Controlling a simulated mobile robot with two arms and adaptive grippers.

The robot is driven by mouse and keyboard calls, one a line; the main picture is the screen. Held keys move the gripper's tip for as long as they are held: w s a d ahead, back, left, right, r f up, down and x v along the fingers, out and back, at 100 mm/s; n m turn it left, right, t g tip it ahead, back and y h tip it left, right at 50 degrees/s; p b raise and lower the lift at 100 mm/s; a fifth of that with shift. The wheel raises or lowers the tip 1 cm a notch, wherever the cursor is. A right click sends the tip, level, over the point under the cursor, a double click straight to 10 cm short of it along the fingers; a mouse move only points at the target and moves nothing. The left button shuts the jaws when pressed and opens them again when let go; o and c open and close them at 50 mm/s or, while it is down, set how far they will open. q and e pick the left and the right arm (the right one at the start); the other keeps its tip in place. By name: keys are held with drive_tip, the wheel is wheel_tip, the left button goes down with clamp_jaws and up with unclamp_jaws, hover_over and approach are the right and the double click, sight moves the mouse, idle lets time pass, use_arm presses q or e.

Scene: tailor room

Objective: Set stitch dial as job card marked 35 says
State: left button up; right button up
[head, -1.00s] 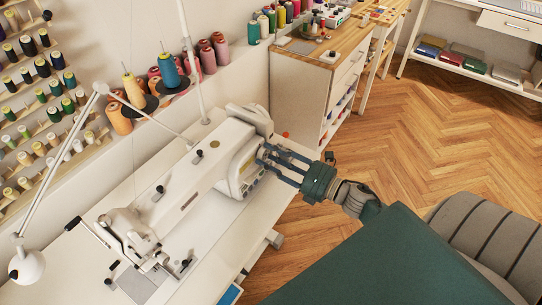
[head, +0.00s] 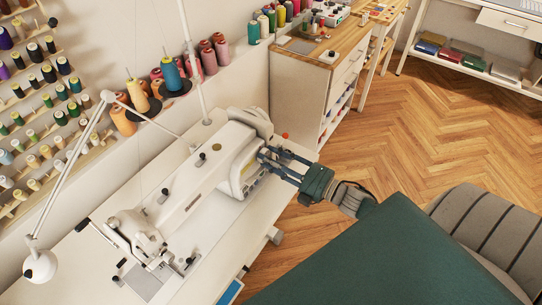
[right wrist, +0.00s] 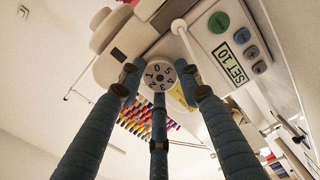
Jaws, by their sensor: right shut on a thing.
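The white sewing machine (head: 185,200) stands on its white table. My right gripper (head: 264,160) reaches its right end from the right. In the right wrist view my right gripper's (right wrist: 162,82) blue fingers are closed around the white round stitch dial (right wrist: 160,73), which has dark numerals on its face. The fingers partly cover the dial, and I cannot tell exactly which numeral is selected. No job card marked 35 can be made out. My left gripper is not in view.
A green button (right wrist: 219,22) and grey plus and minus buttons (right wrist: 251,52) sit close to the dial. A lamp (head: 40,266) and thread cones (head: 137,98) stand left of and behind the machine. A wooden-topped cabinet (head: 300,75) is beyond it.

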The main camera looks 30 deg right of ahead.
drive_tip(key=m+p, duration=0.1)
drive_tip(key=m, duration=0.5)
drive_tip(key=shift+s+f+p, duration=0.1)
drive_tip(key=shift+p, duration=0.2)
drive_tip(key=shift+m, duration=0.3)
drive_tip(key=o, duration=1.2)
drive_tip(key=shift+c, duration=0.2)
drive_tip(key=v, duration=0.8)
